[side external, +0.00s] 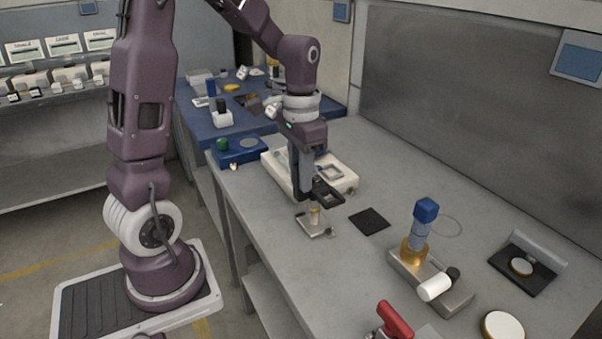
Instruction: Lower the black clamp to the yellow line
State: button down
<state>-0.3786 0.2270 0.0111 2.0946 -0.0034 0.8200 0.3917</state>
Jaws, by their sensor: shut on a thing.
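A yellowish band (314,211) shows on the post, a little under the clamp, and looks like the yellow line. The fingers and the clamp's inner side are too small and dark to make out, and the post's upper part is hidden.
A white tray (343,178) lies close behind the gripper. A black square pad (370,221) lies to its right. Farther right, a blue-capped column (424,216) stands on a metal block beside a white cylinder (435,288). A red-handled thing (394,320) is at the front.

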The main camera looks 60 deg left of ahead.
dwell(0.8)
jog(key=shift+f, duration=1.95)
jog(key=c, duration=1.2)
grip_release()
jog(key=shift+o, duration=0.2)
jog(key=shift+r, duration=0.1)
notch_tip(320, 180, up, 7)
